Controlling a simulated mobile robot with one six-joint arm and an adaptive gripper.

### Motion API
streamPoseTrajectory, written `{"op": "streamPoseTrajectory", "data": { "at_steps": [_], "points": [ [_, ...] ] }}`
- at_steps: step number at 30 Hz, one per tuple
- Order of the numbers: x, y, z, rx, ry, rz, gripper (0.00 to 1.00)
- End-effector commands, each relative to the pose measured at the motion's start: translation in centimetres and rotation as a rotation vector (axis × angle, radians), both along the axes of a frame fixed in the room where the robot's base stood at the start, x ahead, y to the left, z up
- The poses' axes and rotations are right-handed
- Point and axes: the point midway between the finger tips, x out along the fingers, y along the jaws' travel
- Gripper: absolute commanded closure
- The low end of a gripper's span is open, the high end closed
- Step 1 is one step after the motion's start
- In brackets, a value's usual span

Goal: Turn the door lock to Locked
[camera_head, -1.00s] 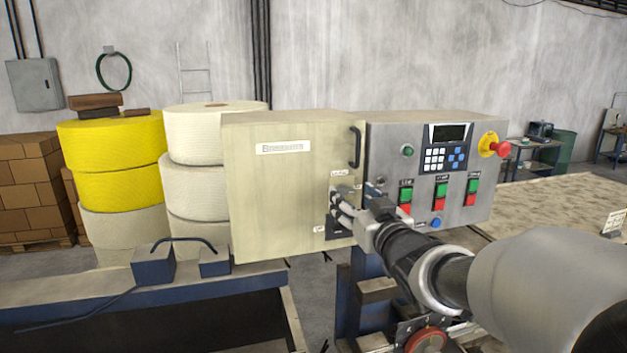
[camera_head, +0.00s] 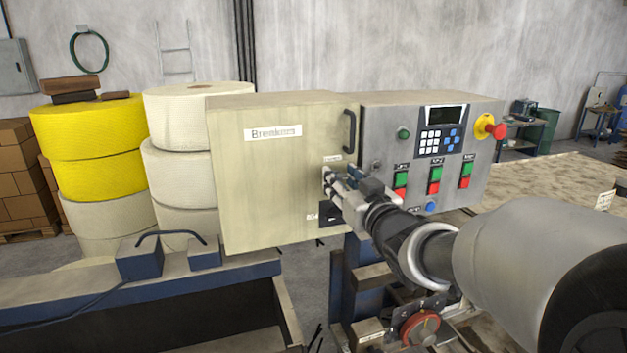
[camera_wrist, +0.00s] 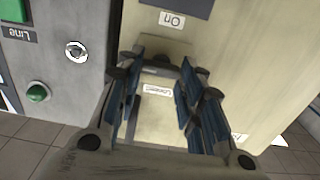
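The door lock is on the right part of the beige cabinet door (camera_head: 265,180), below the black handle (camera_head: 349,132). My gripper (camera_head: 334,182) covers most of it in the head view. In the wrist view, which looks upside down, my gripper (camera_wrist: 168,75) has its two blue-and-black fingers apart. A small dark part (camera_wrist: 158,62), seemingly the lock, shows between them near the fingertips. A white label (camera_wrist: 158,89), seemingly reading "Locked", also shows between the fingers. I cannot tell which way the lock points or whether a finger touches it.
A grey control panel (camera_head: 383,110) with buttons, a keypad and a red emergency stop (camera_head: 496,131) adjoins the door on the right. A black switch plate (camera_head: 330,214) sits below the gripper. Tape rolls (camera_head: 95,150) stand on the left.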

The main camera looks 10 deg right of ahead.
Motion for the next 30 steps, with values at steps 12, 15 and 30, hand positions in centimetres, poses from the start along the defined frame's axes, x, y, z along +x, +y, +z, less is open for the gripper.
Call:
{"op": "streamPoseTrajectory", "data": {
  "at_steps": [12, 15, 30],
  "points": [
    [0.00, 0.01, 0.02, -0.002, -0.001, 0.000, 0.89],
    [0.00, 0.01, -0.02, -0.013, -0.004, 0.000, 0.89],
    [-0.05, 0.15, -0.36, -0.313, -0.067, 0.000, 0.89]
  ]
}}
